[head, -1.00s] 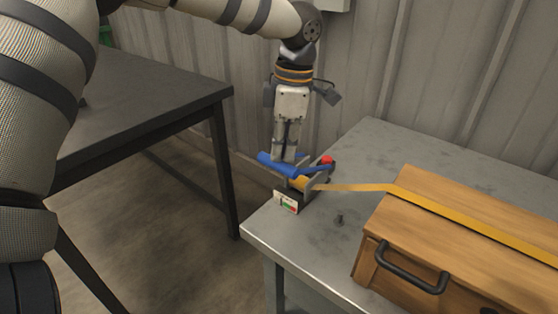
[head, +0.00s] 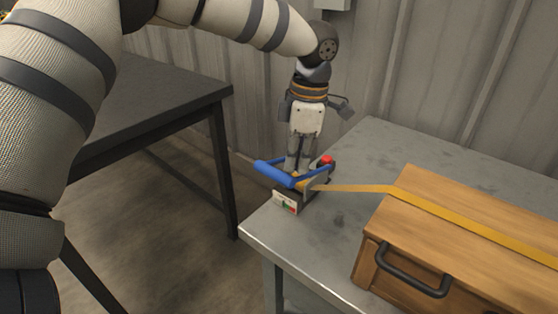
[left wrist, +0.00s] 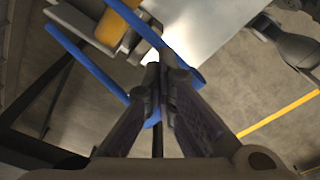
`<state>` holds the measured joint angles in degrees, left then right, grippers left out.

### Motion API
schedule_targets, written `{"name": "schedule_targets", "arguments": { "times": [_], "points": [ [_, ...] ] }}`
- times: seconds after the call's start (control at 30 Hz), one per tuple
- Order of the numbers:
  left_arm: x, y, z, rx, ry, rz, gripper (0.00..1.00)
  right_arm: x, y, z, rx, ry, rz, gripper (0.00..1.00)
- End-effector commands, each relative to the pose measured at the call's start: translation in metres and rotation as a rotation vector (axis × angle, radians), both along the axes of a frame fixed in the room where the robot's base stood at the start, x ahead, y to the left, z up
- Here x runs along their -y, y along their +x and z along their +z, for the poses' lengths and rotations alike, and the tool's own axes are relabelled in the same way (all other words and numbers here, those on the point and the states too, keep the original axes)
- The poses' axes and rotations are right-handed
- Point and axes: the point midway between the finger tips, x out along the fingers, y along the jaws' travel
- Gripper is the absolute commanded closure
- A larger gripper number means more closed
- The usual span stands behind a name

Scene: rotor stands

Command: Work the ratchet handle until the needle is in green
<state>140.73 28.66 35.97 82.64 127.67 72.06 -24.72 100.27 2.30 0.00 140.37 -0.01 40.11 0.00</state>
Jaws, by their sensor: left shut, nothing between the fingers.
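The ratchet with its blue U-shaped handle (head: 272,172) sits at the near left corner of the grey metal table. A yellow strap (head: 350,188) runs from it over a wooden crate (head: 470,215). A small white gauge (head: 286,202) with a coloured band is on the ratchet's front; its needle is too small to read. A red knob (head: 327,160) shows behind. My left gripper (head: 297,170) points down at the handle, fingers shut and empty, inside the blue frame. In the left wrist view the blue handle (left wrist: 90,65) surrounds the shut fingertips (left wrist: 160,75). My right gripper is not in view.
The grey table (head: 330,240) is clear in front of the ratchet. The crate has a black handle (head: 412,278). A dark table (head: 150,85) stands at the left, with a floor gap between the tables. A corrugated wall (head: 420,60) closes the back.

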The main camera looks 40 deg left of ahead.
Motion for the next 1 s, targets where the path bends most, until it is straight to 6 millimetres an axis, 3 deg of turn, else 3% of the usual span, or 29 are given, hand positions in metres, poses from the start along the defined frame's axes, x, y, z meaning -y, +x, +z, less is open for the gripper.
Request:
{"name": "schedule_targets", "arguments": {
  "times": [0.37, 0.7, 1.0],
  "points": [
    [0.002, 0.002, 0.008, -0.003, 0.001, 0.001, 1.0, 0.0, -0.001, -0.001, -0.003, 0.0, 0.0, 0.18],
    [0.01, 0.007, 0.084, -0.001, 0.0, 0.001, 1.0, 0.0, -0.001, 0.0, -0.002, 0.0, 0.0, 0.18],
    [0.013, 0.009, 0.118, -0.003, -0.001, -0.001, 1.0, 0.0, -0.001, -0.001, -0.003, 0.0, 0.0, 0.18]
  ]
}}
